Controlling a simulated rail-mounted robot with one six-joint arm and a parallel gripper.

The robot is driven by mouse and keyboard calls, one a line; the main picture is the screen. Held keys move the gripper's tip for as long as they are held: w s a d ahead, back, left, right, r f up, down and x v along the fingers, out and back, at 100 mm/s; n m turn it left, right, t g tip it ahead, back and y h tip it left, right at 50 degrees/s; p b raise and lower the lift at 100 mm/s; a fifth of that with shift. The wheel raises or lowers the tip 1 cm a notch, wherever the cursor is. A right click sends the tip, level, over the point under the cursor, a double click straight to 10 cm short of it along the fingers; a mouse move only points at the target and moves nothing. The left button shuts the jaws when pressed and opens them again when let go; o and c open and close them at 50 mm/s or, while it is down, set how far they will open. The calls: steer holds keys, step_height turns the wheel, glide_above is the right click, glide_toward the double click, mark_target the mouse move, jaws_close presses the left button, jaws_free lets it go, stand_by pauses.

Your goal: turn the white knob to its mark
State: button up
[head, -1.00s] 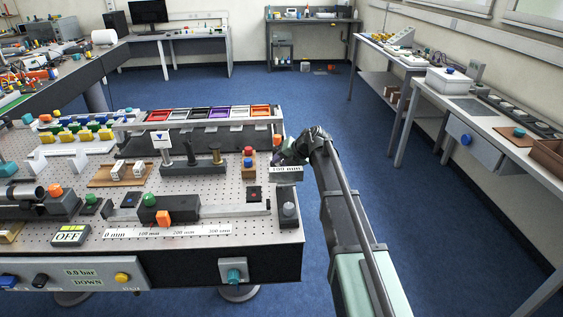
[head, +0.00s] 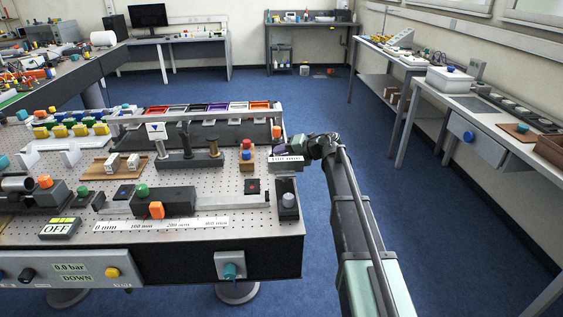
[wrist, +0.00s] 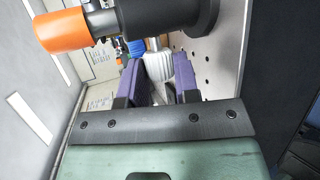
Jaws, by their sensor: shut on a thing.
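In the wrist view, a pale ribbed knob, which I take to be the white knob (wrist: 158,65), sits between the two purple fingers of my gripper (wrist: 158,78). My gripper is shut on it. The fingers cover its sides, and I cannot make out any mark on or beside it. In the head view, my gripper (head: 303,151) is at the right edge of the pipe test table (head: 235,180). The white knob cannot be told apart there.
In the wrist view, an orange cylinder (wrist: 62,31) and a black cylinder (wrist: 170,14) lie close above the fingers. A blue part (wrist: 136,47) is left of the knob. In the head view, a red and blue button block (head: 246,156) stands left of my gripper. Open floor lies to the right.

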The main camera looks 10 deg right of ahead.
steer(key=shift+d+f+t+y+b, duration=0.1)
steer(key=shift+f+t+y+b, duration=0.25)
steer(key=shift+y+b, duration=0.6)
steer(key=shift+m+b, duration=0.3)
steer(key=shift+b, duration=0.2)
steer(key=shift+r, duration=0.2)
steer(key=o, duration=0.9)
steer(key=shift+o, duration=0.2)
steer(key=p+v, duration=0.1)
steer(key=v, duration=0.9)
steer(key=shift+s+d+f+p, duration=0.15)
steer(key=shift+s+d+p, duration=0.15)
steer(key=shift+d+p, duration=0.05)
